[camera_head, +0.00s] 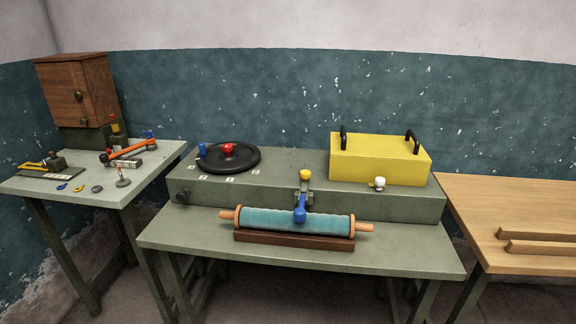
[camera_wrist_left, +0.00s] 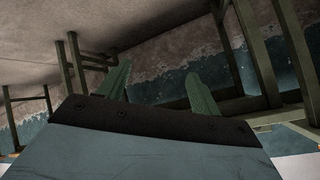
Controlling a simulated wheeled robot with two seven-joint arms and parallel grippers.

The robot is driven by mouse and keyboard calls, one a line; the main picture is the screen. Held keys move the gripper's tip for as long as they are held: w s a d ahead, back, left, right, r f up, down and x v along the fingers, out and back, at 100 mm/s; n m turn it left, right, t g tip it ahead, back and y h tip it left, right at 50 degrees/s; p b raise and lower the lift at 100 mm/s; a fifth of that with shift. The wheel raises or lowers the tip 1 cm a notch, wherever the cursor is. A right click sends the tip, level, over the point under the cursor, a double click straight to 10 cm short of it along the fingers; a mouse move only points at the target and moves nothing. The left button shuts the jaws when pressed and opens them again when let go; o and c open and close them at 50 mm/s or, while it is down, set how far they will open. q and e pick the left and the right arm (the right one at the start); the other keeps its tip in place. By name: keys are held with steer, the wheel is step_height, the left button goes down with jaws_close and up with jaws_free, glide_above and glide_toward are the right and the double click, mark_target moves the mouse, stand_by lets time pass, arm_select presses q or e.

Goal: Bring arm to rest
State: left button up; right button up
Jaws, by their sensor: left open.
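My left gripper (camera_wrist_left: 158,88) shows only in the left wrist view, with its two green fingers apart and nothing between them. That view looks toward the floor, table legs and wall, with no object near the fingers. Neither arm shows in the head view. My right gripper is not in any view.
The middle green table (camera_head: 400,259) holds a rolling pin (camera_head: 290,223) on a brown cradle (camera_head: 293,240), a black wheel (camera_head: 230,158) and a yellow box (camera_head: 378,160). A left table (camera_head: 130,175) bears small tools; a wooden table (camera_head: 480,205) stands right.

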arm_select(q)
steer(key=s+a+f+n+g+y, duration=0.1)
steer(key=s+f+n+g, duration=0.1)
steer(key=s, duration=0.9)
steer(key=s+a+f+n+g+y, duration=0.1)
steer(key=s+f+g, duration=0.3)
steer(key=s, duration=0.8)
steer(key=s+a+f+n+g+y, duration=0.1)
steer(key=s+f+n, duration=0.3)
steer(key=s, duration=0.7)
step_height(320, 180, down, 2)
steer(key=shift+s+f+g, duration=0.15)
steer(key=shift+g, duration=0.75)
